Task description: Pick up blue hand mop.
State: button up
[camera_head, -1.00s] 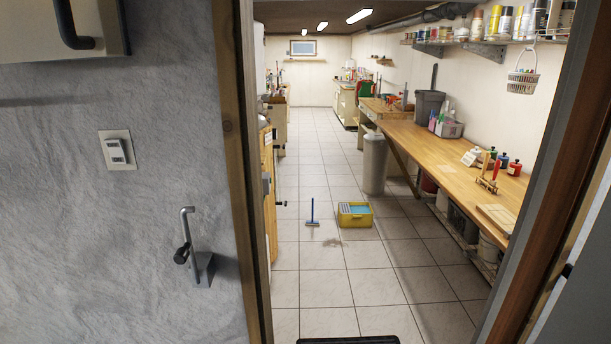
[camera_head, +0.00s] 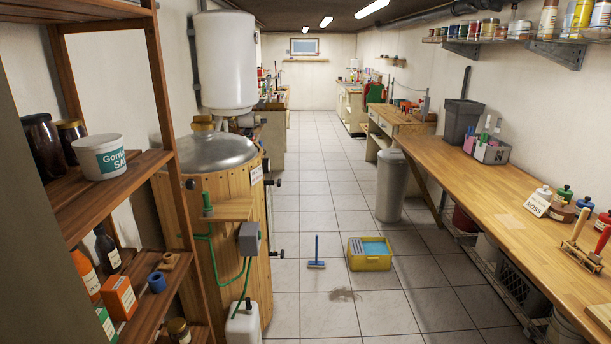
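The blue hand mop (camera_head: 316,254) stands upright on the tiled floor, with a thin blue handle and a pale flat head at its base. It is left of a yellow bucket (camera_head: 370,263) that holds light blue water and has a grey grid at one side. A brownish wet stain (camera_head: 346,295) lies on the tiles in front of them. My gripper is not in view.
A wooden shelf rack (camera_head: 120,190) and a wood-clad tank (camera_head: 240,185) line the left. A long wooden workbench (camera_head: 480,195) runs along the right. A grey bin (camera_head: 391,186) stands behind the bucket.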

aim_at(316, 263)
jog(key=i+z, duration=0.15)
jog(key=i, duration=0.9)
jog(key=i+z, duration=0.15)
jog(key=i, duration=0.9)
jog(key=i+j+u, duration=0.1)
jog(key=i+u, duration=0.15)
jog(key=i, duration=0.25)
jog(key=i+u, duration=0.3)
jog(key=i, duration=0.2)
jog(key=i+l+u, duration=0.1)
jog(key=i+u, duration=0.15)
jog(key=i, duration=0.3)
jog(key=i+l+u, duration=0.3)
jog(key=i, duration=0.2)
jog(key=i+u, duration=0.25)
jog(key=i, duration=0.4)
